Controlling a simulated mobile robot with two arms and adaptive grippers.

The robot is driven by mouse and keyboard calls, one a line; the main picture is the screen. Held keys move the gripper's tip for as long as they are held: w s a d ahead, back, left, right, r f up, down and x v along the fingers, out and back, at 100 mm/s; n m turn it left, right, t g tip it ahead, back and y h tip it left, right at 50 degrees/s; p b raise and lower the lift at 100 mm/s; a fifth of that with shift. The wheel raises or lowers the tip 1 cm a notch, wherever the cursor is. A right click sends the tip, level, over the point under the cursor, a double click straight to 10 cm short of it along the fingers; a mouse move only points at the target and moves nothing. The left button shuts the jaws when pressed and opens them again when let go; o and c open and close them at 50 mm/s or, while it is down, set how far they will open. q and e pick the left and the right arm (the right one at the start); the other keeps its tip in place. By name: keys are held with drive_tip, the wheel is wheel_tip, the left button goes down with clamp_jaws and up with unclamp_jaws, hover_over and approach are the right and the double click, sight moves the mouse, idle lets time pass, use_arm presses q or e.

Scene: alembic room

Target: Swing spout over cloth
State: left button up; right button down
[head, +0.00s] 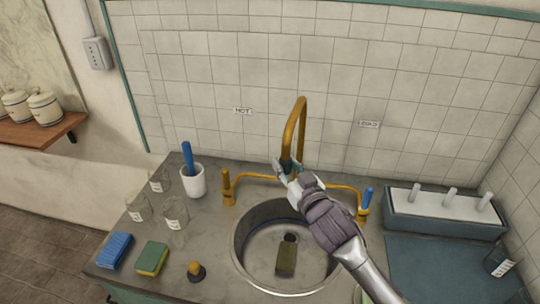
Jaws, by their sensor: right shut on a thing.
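The brass spout (302,112) rises behind the sink and arches over at the top, in the middle of the head view. My right gripper (287,172) is shut on the spout's lower part, just above the basin's back rim. The fingers hide some of the spout. A dark olive piece, perhaps the cloth (286,260), lies in the round metal sink (244,246), in front of the drain. My left gripper is not in view.
Brass taps stand either side, the left one (228,188) and a blue-handled one (365,200). Glass jars (172,217), a white cup (194,182), a blue sponge (115,251) and a green-yellow sponge (152,258) stand left. A peg rack (440,213) is right.

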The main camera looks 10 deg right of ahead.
drive_tip(key=shift+s+d, duration=0.25)
drive_tip(key=shift+d, duration=0.85)
drive_tip(key=c, duration=1.2)
unclamp_jaws()
drive_tip(key=shift+c, duration=0.2)
drive_tip(key=o, duration=0.4)
drive_tip(key=shift+d, duration=0.25)
drive_tip(key=shift+a, duration=0.1)
drive_tip(key=v, duration=1.2)
